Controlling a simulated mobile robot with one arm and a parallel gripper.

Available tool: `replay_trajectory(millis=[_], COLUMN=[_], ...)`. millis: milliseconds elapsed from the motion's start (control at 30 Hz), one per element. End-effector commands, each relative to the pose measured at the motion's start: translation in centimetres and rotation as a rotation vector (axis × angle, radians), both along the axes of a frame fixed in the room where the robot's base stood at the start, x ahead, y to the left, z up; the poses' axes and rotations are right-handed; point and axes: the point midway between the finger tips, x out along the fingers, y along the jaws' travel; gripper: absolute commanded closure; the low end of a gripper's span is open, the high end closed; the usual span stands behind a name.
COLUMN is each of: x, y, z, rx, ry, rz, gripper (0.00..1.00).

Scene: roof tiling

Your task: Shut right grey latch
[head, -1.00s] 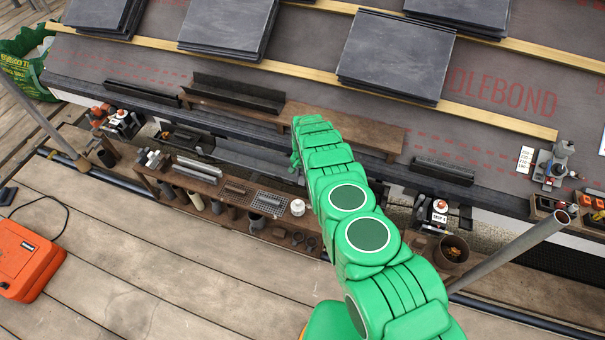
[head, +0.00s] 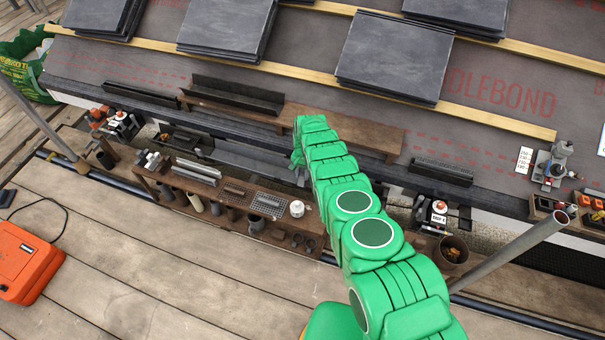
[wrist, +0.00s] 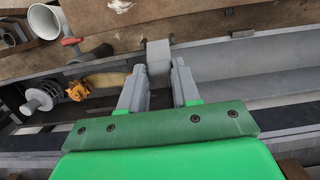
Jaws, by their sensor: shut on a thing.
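In the wrist view my gripper (wrist: 159,72) is shut on a small grey block-shaped latch (wrist: 158,52). One grey finger is on each side of it. The latch stands at the near end of a long grey gutter (wrist: 260,62), which runs off to the right. The fingers hide the latch's lower part, so how far it is closed cannot be told. In the head view my green arm reaches over the bench to the eave, and only a bit of my gripper (head: 301,174) shows beside the arm.
An orange-yellow part (wrist: 82,88) and a grey round fitting (wrist: 42,97) lie left of the fingers in the wrist view. A white cup (wrist: 42,20) is above. In the head view, a bench (head: 150,172) with tools stands before the eave, and a pole (head: 510,255) rises at right.

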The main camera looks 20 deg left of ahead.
Motion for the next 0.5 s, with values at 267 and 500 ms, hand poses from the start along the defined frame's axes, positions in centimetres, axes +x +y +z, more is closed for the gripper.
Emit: replay_trajectory(millis=[267, 500], x=[0.02, 0.03], y=[-0.04, -0.02], z=[0.01, 0.02], rx=[0.000, 0.000], ry=[0.000, -0.001], rz=[0.000, 0.000], gripper=[0.59, 0.43])
